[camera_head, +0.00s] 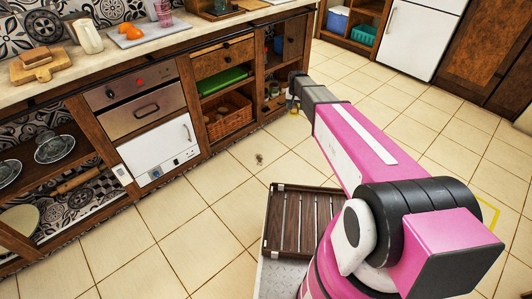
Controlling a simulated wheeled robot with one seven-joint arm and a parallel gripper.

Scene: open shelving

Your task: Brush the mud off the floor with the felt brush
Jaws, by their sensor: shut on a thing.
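A small dark patch of mud (259,158) lies on the beige tiled floor (215,228), in front of the cabinets. My gripper (293,98) is at the far end of my pink arm, beyond the mud and to its right, close to the cabinet front. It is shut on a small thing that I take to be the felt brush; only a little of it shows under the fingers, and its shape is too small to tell. The gripper and the thing it holds are apart from the mud.
A long wooden counter with open shelves, an oven (136,106) and a wicker basket (230,117) runs along the left and back. A dark slatted crate (267,232) stands close to my arm. A white fridge (419,36) is at the back right. Floor around the mud is clear.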

